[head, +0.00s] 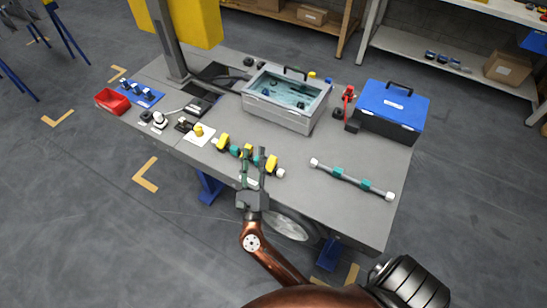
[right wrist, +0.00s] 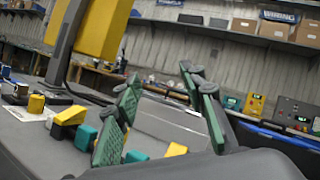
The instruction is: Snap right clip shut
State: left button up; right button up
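My right gripper (head: 255,150) is open and empty over the front part of the workbench; its two green-padded fingers also show spread in the right wrist view (right wrist: 160,76). It is in front of a grey case (head: 284,115) with a clear lid, whose grey wall shows between the fingers in the right wrist view (right wrist: 172,122). Any clips on the case front are too small to make out clearly. A row of yellow and teal pieces lies under and around the fingers, with a yellow piece (head: 272,164) at its right end. My left gripper is not in view.
A bar with teal pieces and white ends (head: 352,180) lies right on the bench. A blue toolbox (head: 391,108) and a red tool (head: 348,97) stand behind it. A red bin (head: 112,101) is at the left.

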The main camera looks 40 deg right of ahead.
aim_at(272, 160)
jog(key=f+m+g, duration=0.2)
jog(key=m+g, duration=0.1)
jog(key=m, duration=0.1)
jog(key=s+d+f+m+g+h, duration=0.1)
jog(key=f+m+g, duration=0.2)
jog(key=m+g, duration=0.1)
jog(key=s+f+m+g+h, duration=0.1)
jog(key=f+m+g, duration=0.2)
jog(key=m, duration=0.1)
jog(key=shift+s+d+g, duration=0.2)
jog(key=shift+s+g, duration=0.05)
jog(key=shift+g, duration=0.15)
jog(key=shift+d+f, duration=0.15)
jog(key=shift+f, duration=0.15)
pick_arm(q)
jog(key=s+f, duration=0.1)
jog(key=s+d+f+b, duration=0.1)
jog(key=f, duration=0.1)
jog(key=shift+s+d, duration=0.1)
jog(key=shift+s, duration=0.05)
pick_arm(e)
jog(key=x, duration=0.7)
jog(key=shift+d, duration=0.2)
jog(key=shift+m, duration=0.3)
jog(key=shift+c, duration=0.2)
grip_shut()
